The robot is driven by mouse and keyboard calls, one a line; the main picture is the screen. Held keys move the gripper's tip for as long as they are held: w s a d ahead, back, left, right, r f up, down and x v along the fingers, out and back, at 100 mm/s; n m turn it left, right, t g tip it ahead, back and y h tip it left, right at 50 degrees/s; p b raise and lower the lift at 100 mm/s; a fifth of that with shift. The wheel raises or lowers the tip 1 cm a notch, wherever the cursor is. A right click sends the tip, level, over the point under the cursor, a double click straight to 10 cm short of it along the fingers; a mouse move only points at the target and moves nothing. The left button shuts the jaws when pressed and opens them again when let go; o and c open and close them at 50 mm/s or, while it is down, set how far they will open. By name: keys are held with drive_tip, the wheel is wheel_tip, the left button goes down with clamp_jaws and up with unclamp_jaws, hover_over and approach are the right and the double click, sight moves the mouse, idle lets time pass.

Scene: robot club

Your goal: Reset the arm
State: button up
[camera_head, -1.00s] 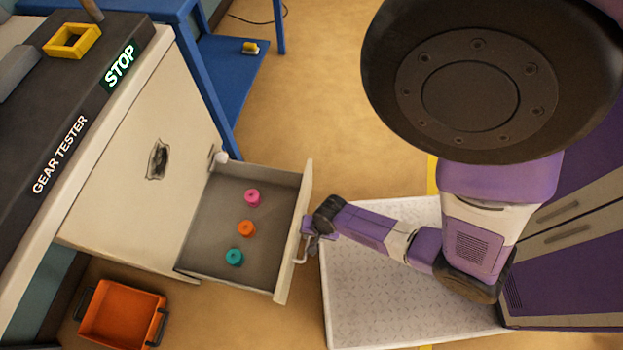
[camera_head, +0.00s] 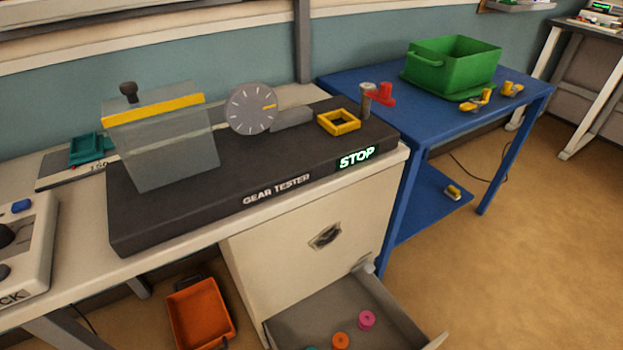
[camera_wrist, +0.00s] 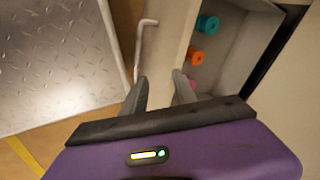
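My gripper (camera_wrist: 160,82) shows in the wrist view with its two fingers apart and nothing held between them. It is over the front panel of the open drawer (camera_wrist: 170,40). My arm and gripper are out of the head view, where the open drawer (camera_head: 395,312) is at the bottom. The drawer holds a pink spool (camera_head: 366,319), an orange spool (camera_head: 340,341) and a teal spool (camera_wrist: 208,25).
The gear tester (camera_head: 250,185) with its lit STOP sign is on the bench above the drawer. A blue table (camera_head: 395,100) with a green bin (camera_head: 452,65) stands to the right. An orange bin (camera_head: 200,315) is on the floor. A metal-plate platform (camera_wrist: 55,65) lies beside the drawer.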

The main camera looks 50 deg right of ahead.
drive_tip(key=w+a+r+n+t+p, duration=0.2)
drive_tip(key=a+r+n+t+p, duration=0.1)
drive_tip(key=r, duration=1.5)
drive_tip(key=w+a+r+n+t+y+p, duration=0.1)
drive_tip(key=r+n+p, duration=0.5)
drive_tip(key=r, duration=1.1)
drive_tip(key=w+a+r+n+t+y+p, duration=0.1)
drive_tip(key=a+r+n+t+p, duration=0.3)
drive_tip(key=r, duration=1.4)
drive_tip(key=w+a+n+t, duration=0.1)
drive_tip(key=n+t, duration=0.1)
drive_tip(key=n, duration=0.1)
drive_tip(key=shift+w+a+r+n+t, duration=0.3)
drive_tip(key=shift+w+a+t, duration=0.1)
drive_tip(key=shift+s, duration=0.1)
